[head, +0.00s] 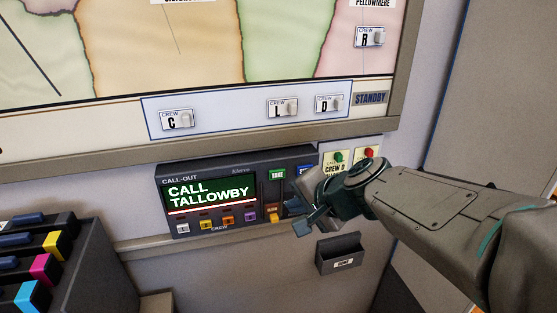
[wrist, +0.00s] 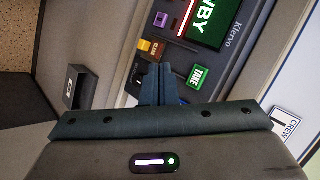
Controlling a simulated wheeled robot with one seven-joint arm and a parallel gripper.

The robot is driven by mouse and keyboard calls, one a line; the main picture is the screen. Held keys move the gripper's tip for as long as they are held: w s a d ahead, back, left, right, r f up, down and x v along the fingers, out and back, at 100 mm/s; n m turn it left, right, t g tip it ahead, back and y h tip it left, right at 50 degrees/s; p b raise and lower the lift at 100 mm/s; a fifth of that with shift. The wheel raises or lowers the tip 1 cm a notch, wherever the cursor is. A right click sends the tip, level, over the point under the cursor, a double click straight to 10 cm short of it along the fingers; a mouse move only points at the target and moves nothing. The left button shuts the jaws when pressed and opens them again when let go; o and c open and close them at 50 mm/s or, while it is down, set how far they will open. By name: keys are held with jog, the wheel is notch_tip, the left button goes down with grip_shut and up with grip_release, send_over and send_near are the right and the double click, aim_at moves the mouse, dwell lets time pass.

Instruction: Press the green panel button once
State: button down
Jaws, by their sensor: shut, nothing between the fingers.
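A small round green button (head: 338,157) sits on a light plate labelled CREW D on the wall, right of the call-out console (head: 171,205). The console also has a square green TAKE key (head: 277,174), which shows in the wrist view (wrist: 201,77) too. My gripper (head: 291,211) is shut and empty in front of the console's right part. In the wrist view, its closed fingertips (wrist: 151,69) lie near the TAKE key and an amber key (wrist: 152,49). I cannot tell whether they touch the console. The round green button is not visible in the wrist view.
A red button (head: 369,152) is beside the green one. The console screen reads CALL TALLOWBY above several coloured crew keys (head: 228,221). A map board (head: 270,145) with crew tags hangs above. A dark wall holder (head: 339,255) is below; a dark rack (head: 95,260) stands left.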

jog(key=shift+w+a, duration=0.4)
jog(key=shift+w, duration=0.9)
jog(key=shift+w+a, duration=0.35)
jog(key=shift+w, duration=1)
jog(key=shift+w+a, duration=0.4)
jog(key=shift+w, duration=0.9)
jog(key=shift+w+a, duration=0.15)
jog(key=shift+w, duration=0.25)
jog(key=shift+w, duration=0.35)
jog(key=shift+s+b, duration=0.3)
jog(key=shift+s, duration=0.45)
jog(key=shift+d, duration=0.2)
jog(key=s, duration=0.2)
jog(key=s+d+b, duration=0.1)
jog(key=s, duration=0.1)
jog(key=shift+s+d, duration=0.15)
jog(key=shift+s, duration=0.25)
